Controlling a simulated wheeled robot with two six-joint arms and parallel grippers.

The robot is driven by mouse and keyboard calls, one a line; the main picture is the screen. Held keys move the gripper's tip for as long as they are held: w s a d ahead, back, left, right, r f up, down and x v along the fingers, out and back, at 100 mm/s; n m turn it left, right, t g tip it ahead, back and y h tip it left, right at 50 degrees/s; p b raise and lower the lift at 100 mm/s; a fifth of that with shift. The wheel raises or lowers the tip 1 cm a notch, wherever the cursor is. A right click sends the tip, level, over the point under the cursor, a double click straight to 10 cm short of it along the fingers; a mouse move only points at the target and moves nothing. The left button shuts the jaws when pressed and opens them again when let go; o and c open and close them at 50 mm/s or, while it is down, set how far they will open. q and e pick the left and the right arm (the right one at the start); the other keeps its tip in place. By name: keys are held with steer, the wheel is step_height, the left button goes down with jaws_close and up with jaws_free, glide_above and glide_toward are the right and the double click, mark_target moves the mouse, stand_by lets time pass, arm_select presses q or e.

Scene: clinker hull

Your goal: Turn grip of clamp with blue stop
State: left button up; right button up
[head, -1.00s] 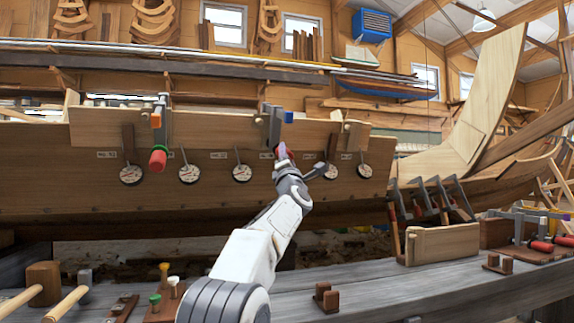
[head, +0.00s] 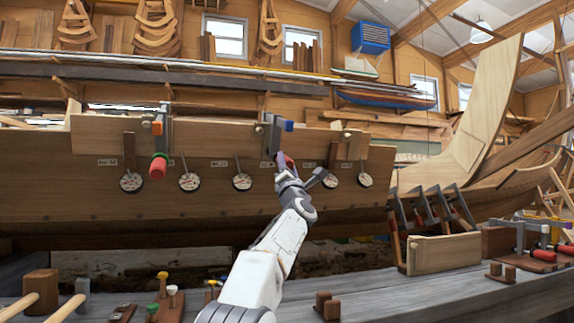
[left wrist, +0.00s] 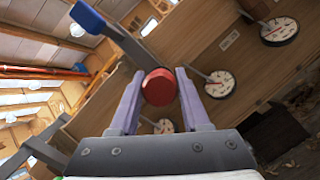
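The clamp with the blue stop (head: 289,126) hangs on the upper edge of the hull planking, its dark bar (head: 272,138) upright. In the left wrist view its blue stop (left wrist: 87,17) is at the upper left. Its red grip (left wrist: 160,87) sits end-on between the fingers of my left gripper (left wrist: 160,75), which appear to touch both sides of it. In the head view my left gripper (head: 284,166) is at the clamp's lower end and partly covers the grip. My right gripper is not in view.
Another clamp with an orange stop and red grip (head: 158,168) hangs to the left. Several round dials (head: 242,182) line the plank near the gripper. A wooden box (head: 443,254) with several clamps and a workbench (head: 400,292) are in front.

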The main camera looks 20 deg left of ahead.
arm_select(q)
steer(key=o, duration=0.4)
steer(key=shift+s+f+p, duration=0.15)
steer(key=shift+s+p, duration=0.05)
steer(key=shift+p, duration=0.2)
steer(key=shift+p+v, duration=0.55)
steer(key=shift+v, duration=4.45)
